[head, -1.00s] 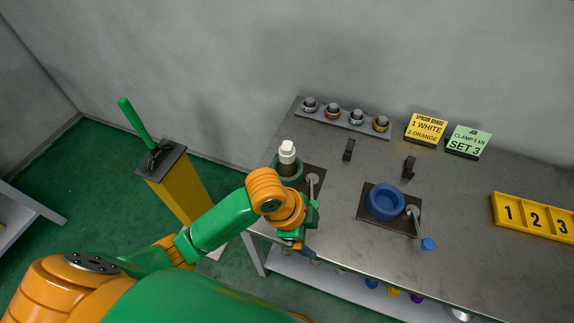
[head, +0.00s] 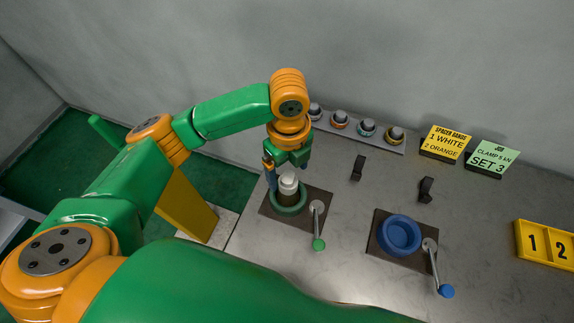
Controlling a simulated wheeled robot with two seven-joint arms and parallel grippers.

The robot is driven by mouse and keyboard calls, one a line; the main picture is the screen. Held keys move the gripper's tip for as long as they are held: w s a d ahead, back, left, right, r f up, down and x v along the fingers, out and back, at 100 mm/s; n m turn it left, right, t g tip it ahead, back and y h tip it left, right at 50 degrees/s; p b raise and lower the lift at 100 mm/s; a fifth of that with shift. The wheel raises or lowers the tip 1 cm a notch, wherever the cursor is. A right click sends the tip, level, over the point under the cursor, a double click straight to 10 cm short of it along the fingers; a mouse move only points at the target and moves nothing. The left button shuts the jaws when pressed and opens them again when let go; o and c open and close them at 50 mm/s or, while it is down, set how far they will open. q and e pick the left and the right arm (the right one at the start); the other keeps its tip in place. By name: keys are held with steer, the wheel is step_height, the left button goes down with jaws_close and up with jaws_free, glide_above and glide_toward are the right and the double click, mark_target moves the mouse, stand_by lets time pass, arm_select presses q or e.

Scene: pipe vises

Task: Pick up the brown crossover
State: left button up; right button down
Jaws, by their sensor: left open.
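A piece with a white stepped top and a dark brown lower body (head: 289,196) stands upright in the green round vise (head: 276,209) on the left of the bench. The brown part is the only brown piece that I can make out in the vises, and its lower end is hidden inside the ring. My left gripper (head: 286,172) is open, pointing down just behind and above the white top. One finger hangs at the left of the piece. I cannot tell whether it touches. My right gripper is not in view.
A blue round vise (head: 401,234) with a lever stands to the right and looks empty. A rack (head: 352,133) with several ringed fittings lies at the back. Two small black stands (head: 358,168), a yellow sign (head: 445,143), a green sign (head: 493,157) and a yellow numbered tray (head: 546,243) are there too.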

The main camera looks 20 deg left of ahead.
arm_select(q)
steer(key=shift+w+a+r, duration=0.1)
steer(key=shift+w, duration=0.05)
steer(key=shift+s+f, duration=0.2)
steer(key=f, duration=0.3)
steer(key=f+p, duration=0.1)
steer(key=f, duration=0.1)
steer(key=shift+s+d+f, duration=0.2)
steer(key=shift+s+f, duration=0.1)
steer(key=shift+s, duration=0.05)
steer(key=shift+w+f, duration=0.2)
steer(key=shift+f, duration=0.2)
steer(key=shift+s+r, duration=0.1)
steer(key=c, duration=0.6)
jaws_close()
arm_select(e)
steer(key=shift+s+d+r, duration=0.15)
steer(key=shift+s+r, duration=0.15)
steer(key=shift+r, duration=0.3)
